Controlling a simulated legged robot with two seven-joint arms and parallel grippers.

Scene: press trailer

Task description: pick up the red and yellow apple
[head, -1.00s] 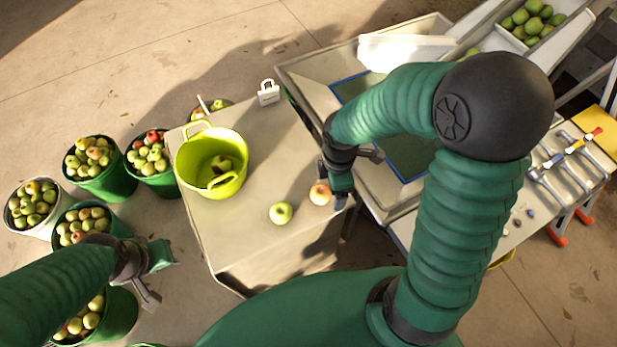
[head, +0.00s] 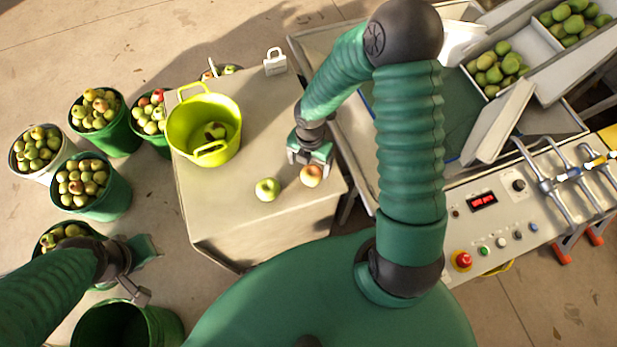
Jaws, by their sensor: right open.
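The red and yellow apple (head: 311,176) sits on the light table (head: 230,222), near its right edge. A green apple (head: 267,189) lies just left of it. My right gripper (head: 309,160) is open, right behind and above the red and yellow apple; I cannot tell whether it touches it. My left gripper (head: 148,272) is at the lower left, away from the table, over the floor and the buckets; its fingers look spread apart.
A yellow-green tub (head: 180,128) with an apple inside stands on the table, near a small white object (head: 275,62). Several green buckets of apples (head: 115,138) stand at left. A control panel (head: 500,225) and a metal press tray (head: 350,140) lie at right.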

